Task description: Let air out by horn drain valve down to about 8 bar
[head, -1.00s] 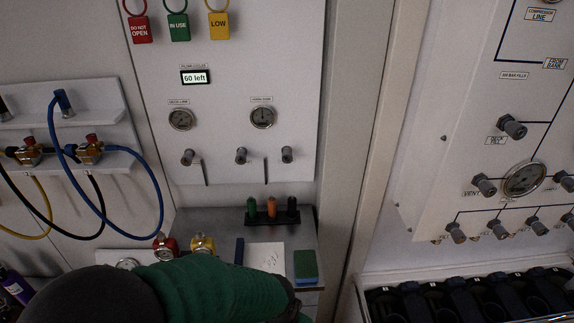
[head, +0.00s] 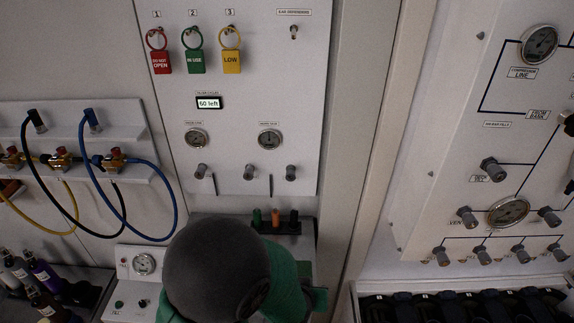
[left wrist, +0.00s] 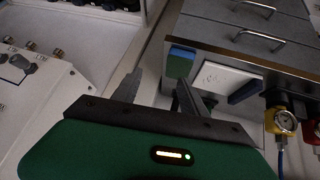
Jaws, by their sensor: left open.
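In the head view, a white panel (head: 235,185) carries a left gauge (head: 196,139) and a right gauge (head: 270,139). Their labels and needles are too small to read surely. Below them are a left knob (head: 201,171), a middle knob (head: 249,172) and a right knob (head: 291,173). I cannot tell which is the horn drain valve. My left gripper (left wrist: 160,78) is open and empty in the left wrist view, with a workbench drawer unit ahead of it, and touches no knob. My own arm hides it in the head view. My right gripper is not in view.
Red (head: 162,62), green (head: 196,62) and yellow (head: 231,61) tags hang above a "60 left" display (head: 208,103). A pen rack (head: 290,228) stands below the panel. A second gauge panel (head: 470,190) is at right.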

